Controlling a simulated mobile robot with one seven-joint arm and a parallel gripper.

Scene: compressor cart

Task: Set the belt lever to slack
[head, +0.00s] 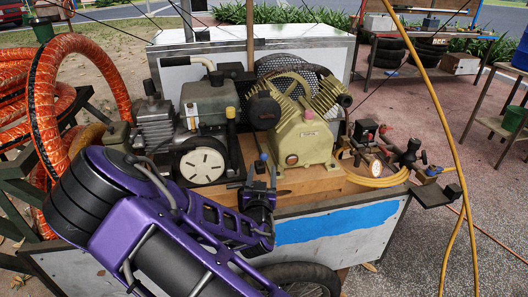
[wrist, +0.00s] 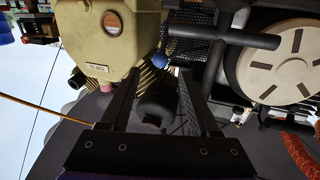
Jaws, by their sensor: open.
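The belt lever appears to be the thin stem with a blue ball knob (wrist: 160,62) in the wrist view, between the compressor and the engine. A small blue knob (head: 263,157) also shows in the head view, just above my gripper (head: 261,168). In the wrist view my gripper (wrist: 159,76) is open, its two dark fingers either side of the knob's line. The knob lies at or just past the fingertips; I cannot tell whether they touch it. The lever's base and any slack marking are hidden.
The tan compressor (head: 304,137) stands close beyond my gripper, with the engine (head: 207,130) and its white pulley to the left. A wooden base (head: 325,183) lies under them. A coiled yellow hose (head: 380,178) and valves sit at the cart's right. Orange hose (head: 45,95) hangs left.

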